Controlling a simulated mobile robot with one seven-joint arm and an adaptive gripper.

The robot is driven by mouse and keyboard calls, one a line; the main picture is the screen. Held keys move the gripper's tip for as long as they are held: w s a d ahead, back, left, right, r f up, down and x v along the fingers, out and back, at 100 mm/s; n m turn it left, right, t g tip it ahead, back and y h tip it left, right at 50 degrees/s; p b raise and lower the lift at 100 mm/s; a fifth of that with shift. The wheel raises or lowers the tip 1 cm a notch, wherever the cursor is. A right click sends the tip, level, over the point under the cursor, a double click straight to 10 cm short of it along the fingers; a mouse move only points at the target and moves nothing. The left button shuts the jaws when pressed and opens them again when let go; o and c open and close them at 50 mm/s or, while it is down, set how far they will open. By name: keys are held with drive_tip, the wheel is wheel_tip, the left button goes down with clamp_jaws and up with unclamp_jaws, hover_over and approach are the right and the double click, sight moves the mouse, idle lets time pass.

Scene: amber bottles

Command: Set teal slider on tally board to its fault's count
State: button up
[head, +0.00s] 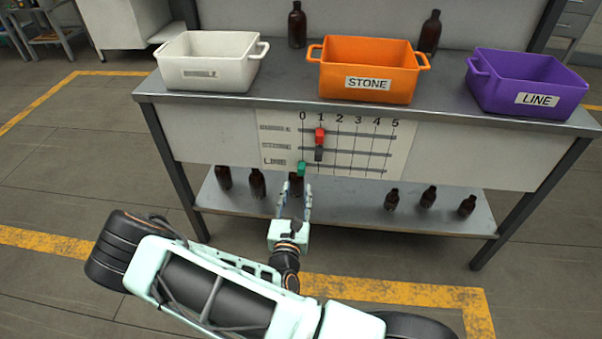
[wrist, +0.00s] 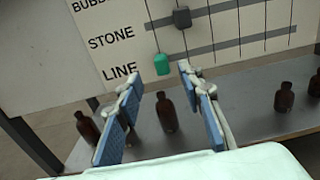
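The white tally board (head: 400,150) is on the bench front, with columns 0 to 5. The teal slider (head: 301,168) sits on the LINE row at 0; it also shows in the wrist view (wrist: 161,64). The red slider (head: 320,136) is on the top row at 1, and the dark grey slider (head: 319,154) is on the STONE row at 1. My gripper (head: 293,190) is open and empty, just below the teal slider. In the wrist view its blue-padded fingers (wrist: 160,83) are spread, with the slider beyond and between their tips; contact does not show.
White (head: 208,87), orange STONE (head: 368,98) and purple LINE (head: 528,110) bins stand on the bench (head: 285,93), looking empty. Two amber bottles stand behind, one at the back (head: 297,25), one partly hidden (head: 431,33). Several bottles stand on the lower shelf (head: 345,208), some near my gripper.

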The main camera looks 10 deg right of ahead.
sight(301, 170)
drive_tip(key=b+x, duration=0.2)
drive_tip(key=x, duration=0.7)
drive_tip(key=shift+c, duration=0.5)
clamp_jaws()
